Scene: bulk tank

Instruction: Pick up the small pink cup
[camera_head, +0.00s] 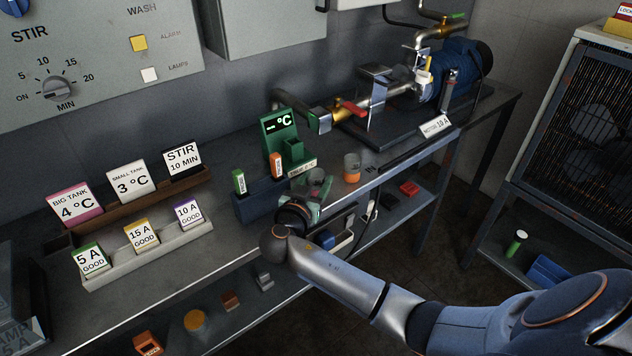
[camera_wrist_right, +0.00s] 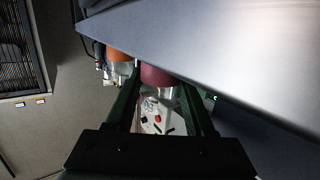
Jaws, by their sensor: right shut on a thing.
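The small pink cup (camera_wrist_right: 158,76) shows in the right wrist view between the two green fingers of my right gripper (camera_wrist_right: 160,92), with a dark pink part and a clear part. In the head view the cup (camera_head: 317,177) looks greyish and clear, partly hidden by the gripper. My right gripper (camera_head: 312,200) is shut on it, at the front edge of the bench beside the green temperature reader. I cannot tell whether the cup touches the bench. My left gripper is not in view.
A cup with orange contents (camera_head: 352,168) stands close to the right of the held cup. The green temperature reader (camera_head: 281,138) and a holder with green and orange tubes (camera_head: 262,200) are to the left. The motor and pipes (camera_head: 400,95) stand behind right.

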